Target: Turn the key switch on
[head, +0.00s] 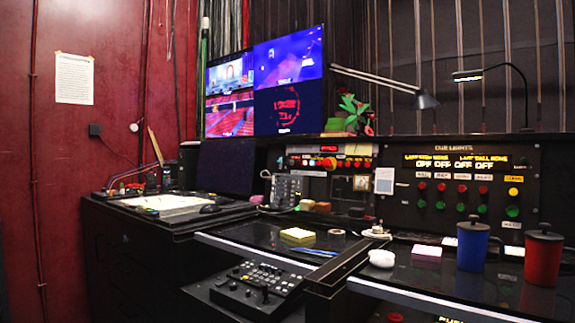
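The cue lights panel (452,205) stands upright at the back of the desk on the right. It carries a row of red buttons above a row of green buttons, with a yellow button (513,191) at its right end. A second control panel (328,178) to its left has a red display, a larger red knob (329,164) and small lit buttons. No key switch can be told apart at this size; it may be among the small controls. My gripper is not in view.
A black desk (290,235) runs below the panels. A blue cup (472,243) and a red cup (543,254) stand at the front right, before the cue panel. Sticky notes (298,233) and a tape roll lie on the desk. A mixer (257,284) sits lower on a shelf.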

